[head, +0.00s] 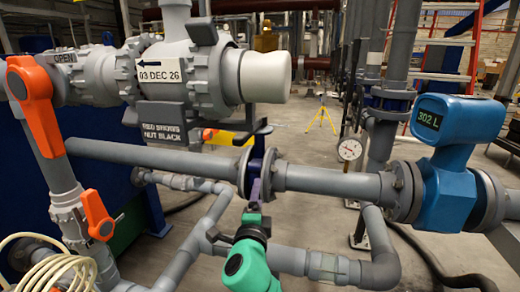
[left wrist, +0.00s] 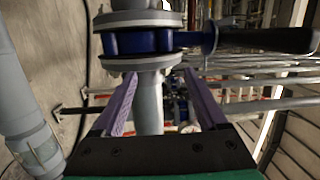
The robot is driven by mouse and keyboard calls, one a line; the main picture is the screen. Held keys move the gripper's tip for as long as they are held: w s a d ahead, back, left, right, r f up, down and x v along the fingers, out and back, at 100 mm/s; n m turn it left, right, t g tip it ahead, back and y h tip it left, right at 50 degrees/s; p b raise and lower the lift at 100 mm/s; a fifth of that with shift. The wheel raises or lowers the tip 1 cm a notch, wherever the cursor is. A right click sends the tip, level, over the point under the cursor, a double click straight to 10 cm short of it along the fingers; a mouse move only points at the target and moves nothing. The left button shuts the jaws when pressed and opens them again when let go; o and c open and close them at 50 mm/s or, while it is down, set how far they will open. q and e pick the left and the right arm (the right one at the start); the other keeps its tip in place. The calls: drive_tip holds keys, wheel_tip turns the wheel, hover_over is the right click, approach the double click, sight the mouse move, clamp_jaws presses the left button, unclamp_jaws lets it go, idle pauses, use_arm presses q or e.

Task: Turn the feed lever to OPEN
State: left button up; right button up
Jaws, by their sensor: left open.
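A blue valve (head: 243,172) sits between grey flanges on the horizontal pipe. It shows large in the left wrist view (left wrist: 150,43), with a black lever handle (left wrist: 268,40) reaching right. In the head view a dark handle (head: 240,127) shows above the pipe. No label naming the feed lever is readable. My left gripper (head: 264,183) is just in front of this valve; its purple fingers (left wrist: 162,76) are open, apart from the handle, with a grey pipe visible between them. My right gripper is not in view.
A second orange lever (head: 98,214) is on the lower left pipework. A blue meter (head: 455,150) reading 302 L and a round gauge (head: 349,150) are at right. A large grey body with a white end (head: 266,77) overhangs the pipe. Coiled hose (head: 50,270) lies lower left.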

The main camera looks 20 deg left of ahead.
sight(243, 138)
use_arm(q)
drive_tip(key=s+r+t+y, duration=0.1)
drive_tip(key=s+r, duration=0.1)
drive_tip(key=r, duration=0.2)
drive_tip(key=s+a+r+t+y, duration=0.1)
drive_tip(key=s+r, duration=0.1)
drive_tip(key=r, duration=0.2)
drive_tip(key=s+a+r+n+y, duration=0.1)
drive_tip(key=s+r, duration=0.1)
drive_tip(key=r, duration=0.3)
drive_tip(key=shift+s+t+b, duration=0.1)
drive_tip(key=shift+t+b, duration=0.25)
drive_tip(key=shift+t, duration=0.05)
drive_tip(key=p+x, duration=0.1)
drive_tip(key=x, duration=0.7)
drive_tip(key=shift+p, duration=0.4)
drive_tip(key=shift+w+a, duration=0.1)
drive_tip(key=shift+w, duration=0.3)
drive_tip(key=c, duration=0.8)
drive_tip(key=shift+f, duration=0.1)
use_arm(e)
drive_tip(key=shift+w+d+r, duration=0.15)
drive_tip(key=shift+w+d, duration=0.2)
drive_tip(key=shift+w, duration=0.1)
